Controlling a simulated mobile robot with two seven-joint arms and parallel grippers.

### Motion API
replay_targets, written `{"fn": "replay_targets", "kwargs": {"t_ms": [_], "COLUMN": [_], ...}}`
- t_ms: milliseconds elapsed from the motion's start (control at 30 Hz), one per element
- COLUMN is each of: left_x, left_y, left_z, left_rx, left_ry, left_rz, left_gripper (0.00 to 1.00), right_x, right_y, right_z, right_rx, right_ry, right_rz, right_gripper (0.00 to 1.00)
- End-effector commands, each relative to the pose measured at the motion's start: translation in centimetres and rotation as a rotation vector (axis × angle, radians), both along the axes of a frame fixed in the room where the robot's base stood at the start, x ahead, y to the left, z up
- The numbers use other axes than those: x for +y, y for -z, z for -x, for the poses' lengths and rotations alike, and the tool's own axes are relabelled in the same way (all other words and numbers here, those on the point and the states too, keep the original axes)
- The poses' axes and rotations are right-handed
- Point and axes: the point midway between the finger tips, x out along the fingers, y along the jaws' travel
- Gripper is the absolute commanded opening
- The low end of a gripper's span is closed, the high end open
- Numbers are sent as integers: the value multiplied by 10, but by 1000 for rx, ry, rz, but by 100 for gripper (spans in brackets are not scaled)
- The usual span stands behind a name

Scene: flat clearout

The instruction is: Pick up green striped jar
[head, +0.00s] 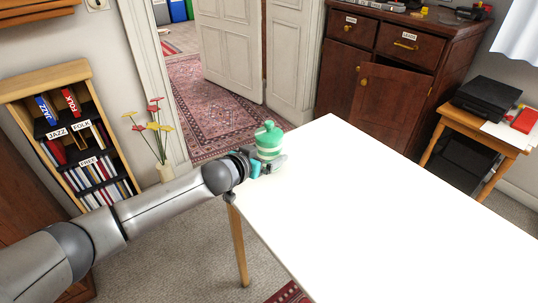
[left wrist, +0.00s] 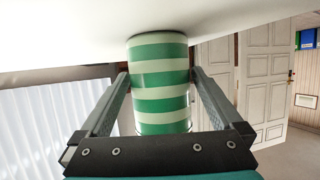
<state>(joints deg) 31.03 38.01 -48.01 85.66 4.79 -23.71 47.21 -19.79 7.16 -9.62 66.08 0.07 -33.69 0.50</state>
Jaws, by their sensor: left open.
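The green striped jar (head: 269,140) stands upright at the far left corner of the white table (head: 370,190) in the head view. It has pale and green bands and a green knobbed lid. My left gripper (head: 270,165) is at the jar, low on its near side. In the left wrist view the jar (left wrist: 160,85) appears upside down between the two fingers of my left gripper (left wrist: 160,80). The fingers are open, one on each side of it. Whether either finger touches the jar is unclear. My right gripper is not in view.
The rest of the tabletop is bare. A shelf (head: 62,90) of records and a vase of flowers (head: 165,172) stand left of the table. A wooden cabinet (head: 385,70) and a side table with a black device (head: 487,97) stand behind it.

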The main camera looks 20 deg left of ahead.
Motion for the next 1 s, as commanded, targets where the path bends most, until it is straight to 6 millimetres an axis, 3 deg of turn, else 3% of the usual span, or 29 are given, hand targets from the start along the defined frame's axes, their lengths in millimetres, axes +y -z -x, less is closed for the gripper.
{"fn": "replay_targets", "kwargs": {"t_ms": [133, 900, 1000], "left_x": [0, 0, 0], "left_y": [0, 0, -2], "left_z": [0, 0, 0], "left_rx": [0, 0, -4], "left_ry": [0, 0, 1], "left_rz": [0, 0, 1], "left_gripper": [98, 11, 9], "right_x": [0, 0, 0], "right_y": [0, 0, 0], "right_z": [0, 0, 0], "right_rx": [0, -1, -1], "right_ry": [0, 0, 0], "right_rz": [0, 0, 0], "right_gripper": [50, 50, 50]}}
